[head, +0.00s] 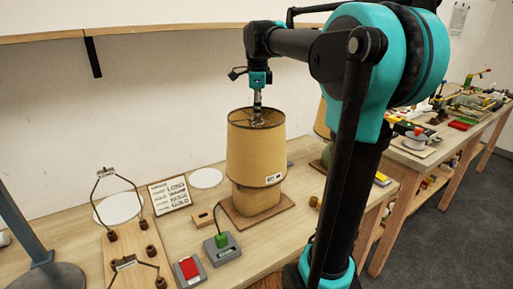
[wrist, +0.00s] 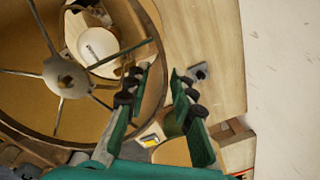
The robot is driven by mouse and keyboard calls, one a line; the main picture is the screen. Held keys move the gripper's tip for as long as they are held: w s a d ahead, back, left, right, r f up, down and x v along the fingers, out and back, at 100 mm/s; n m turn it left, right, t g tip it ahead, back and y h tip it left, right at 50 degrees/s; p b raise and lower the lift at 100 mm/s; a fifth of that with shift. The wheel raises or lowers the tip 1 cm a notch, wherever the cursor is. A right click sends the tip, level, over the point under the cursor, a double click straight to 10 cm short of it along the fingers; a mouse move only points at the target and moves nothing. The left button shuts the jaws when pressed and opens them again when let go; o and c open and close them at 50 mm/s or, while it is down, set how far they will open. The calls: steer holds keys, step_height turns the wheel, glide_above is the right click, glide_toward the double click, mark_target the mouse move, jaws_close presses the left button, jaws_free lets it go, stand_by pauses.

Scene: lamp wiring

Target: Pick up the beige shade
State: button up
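The beige shade (head: 256,148) is a tapered drum, upright over a tan lamp base (head: 257,197) on a wooden board (head: 228,211). In the wrist view I look down into the shade (wrist: 28,95), with its spokes and central hub (wrist: 65,78). My gripper (head: 257,119) is at the top of the shade, pointing down. In the wrist view my gripper (wrist: 160,82) is open, and the shade's rim appears between its two green fingers. Whether a finger touches the rim I cannot tell.
A wire frame on a wooden board (head: 120,255), a red-button box (head: 188,269) and a green-switch box (head: 222,246) are at the left front. A wooden shelf (head: 150,29) runs along the wall above.

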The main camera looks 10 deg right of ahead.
jaws_close()
steer(key=shift+r, duration=0.15)
stand_by(0.4)
